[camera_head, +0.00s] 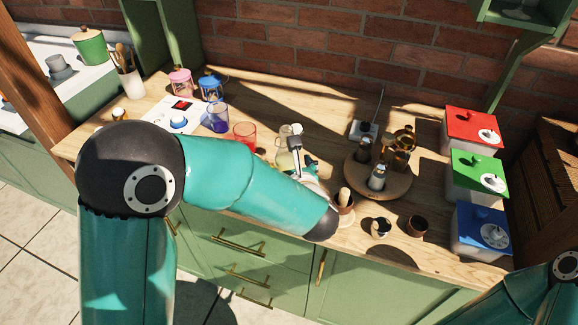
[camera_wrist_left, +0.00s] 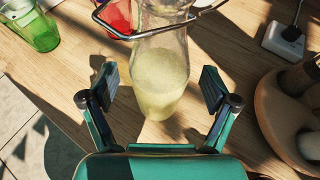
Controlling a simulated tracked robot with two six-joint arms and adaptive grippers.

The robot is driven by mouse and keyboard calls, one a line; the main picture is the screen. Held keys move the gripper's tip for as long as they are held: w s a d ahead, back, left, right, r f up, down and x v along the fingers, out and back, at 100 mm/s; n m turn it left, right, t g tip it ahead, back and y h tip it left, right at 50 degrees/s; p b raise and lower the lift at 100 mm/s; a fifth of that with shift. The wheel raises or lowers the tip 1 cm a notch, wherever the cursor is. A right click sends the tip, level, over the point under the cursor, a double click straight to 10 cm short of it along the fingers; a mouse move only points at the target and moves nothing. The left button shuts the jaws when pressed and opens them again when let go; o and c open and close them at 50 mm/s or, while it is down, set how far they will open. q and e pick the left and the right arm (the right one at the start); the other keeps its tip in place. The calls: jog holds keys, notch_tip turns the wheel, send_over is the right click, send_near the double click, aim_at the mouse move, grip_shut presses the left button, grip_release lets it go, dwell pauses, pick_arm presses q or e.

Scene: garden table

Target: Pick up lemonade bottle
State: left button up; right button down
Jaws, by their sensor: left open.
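The lemonade bottle (camera_wrist_left: 160,85) is clear glass with pale yellow liquid and a wire clasp at its neck. It stands upright on the wooden counter, between the two fingers of my left gripper (camera_wrist_left: 160,80). The fingers are open, with gaps visible on both sides of the bottle. In the head view the bottle (camera_head: 285,159) shows beyond my left forearm, partly hidden by my wrist. My right gripper is out of view; only part of the right arm shows at the lower right.
A red glass (camera_head: 245,134) and a blue glass (camera_head: 218,117) stand left of the bottle. A round wooden tray (camera_head: 396,187) with bottles and a jug is to the right. Small cups (camera_head: 417,226) stand near the front edge. Red, green and blue lidded boxes (camera_head: 476,167) line the right.

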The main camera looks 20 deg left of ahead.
pick_arm(q)
jog(key=shift+w+a+f, duration=0.25)
jog(key=shift+w+a, duration=0.05)
jog(key=shift+w, duration=0.15)
jog(key=c, duration=1.5)
jog(key=shift+r, duration=0.1)
grip_shut()
jog(key=shift+r, duration=0.15)
